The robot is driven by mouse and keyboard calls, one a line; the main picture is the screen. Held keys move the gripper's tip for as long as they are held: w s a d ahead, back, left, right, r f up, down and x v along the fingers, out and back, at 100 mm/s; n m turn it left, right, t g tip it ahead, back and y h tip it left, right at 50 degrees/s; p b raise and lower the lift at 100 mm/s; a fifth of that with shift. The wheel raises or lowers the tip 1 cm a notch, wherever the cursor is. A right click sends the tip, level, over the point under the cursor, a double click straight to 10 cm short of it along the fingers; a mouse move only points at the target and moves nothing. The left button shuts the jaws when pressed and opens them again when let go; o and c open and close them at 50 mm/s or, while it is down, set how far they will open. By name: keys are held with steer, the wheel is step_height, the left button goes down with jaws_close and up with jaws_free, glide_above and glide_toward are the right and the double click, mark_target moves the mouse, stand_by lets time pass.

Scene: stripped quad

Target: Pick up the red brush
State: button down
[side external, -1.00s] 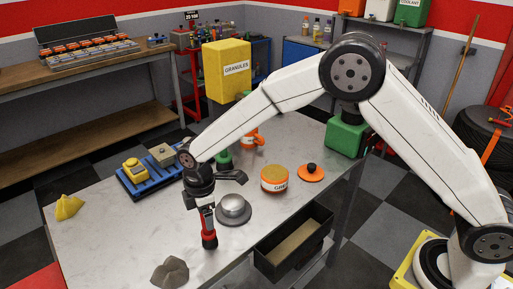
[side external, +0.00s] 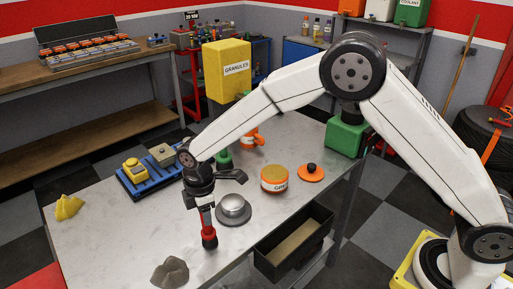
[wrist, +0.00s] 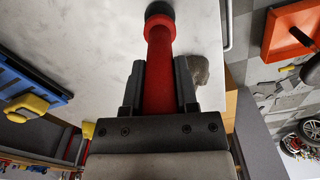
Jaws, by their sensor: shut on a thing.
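The red brush (side external: 209,239) stands upright at the front middle of the table, with a black end at the bottom. I cannot tell whether that end touches the tabletop. My gripper (side external: 207,218) points down above it and is shut on its upper part. In the wrist view the red handle (wrist: 159,45) runs between the two dark fingers of my gripper (wrist: 160,68), with the round black end at the top of the picture. The fingers and palm hide the rest of the brush.
A grey domed lid-like piece (side external: 233,209) stands close right of the brush. A grey lump (side external: 170,274) lies in front, and a yellow crumpled cloth (side external: 68,207) to the left. A blue tray (side external: 150,178) is behind. A black open drawer (side external: 293,243) hangs at the front edge.

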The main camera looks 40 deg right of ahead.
steer(key=shift+r, duration=0.5)
step_height(320, 180, up, 2)
steer(key=s+d+r, duration=0.2)
steer(key=s+r, duration=0.3)
steer(key=s, duration=0.1)
steer(key=s+d+r, duration=0.2)
steer(key=s+r, duration=0.2)
steer(key=s, duration=0.3)
steer(key=shift+d+r, duration=0.35)
steer(key=shift+r, duration=0.05)
steer(key=shift+s, duration=0.1)
stand_by(0.4)
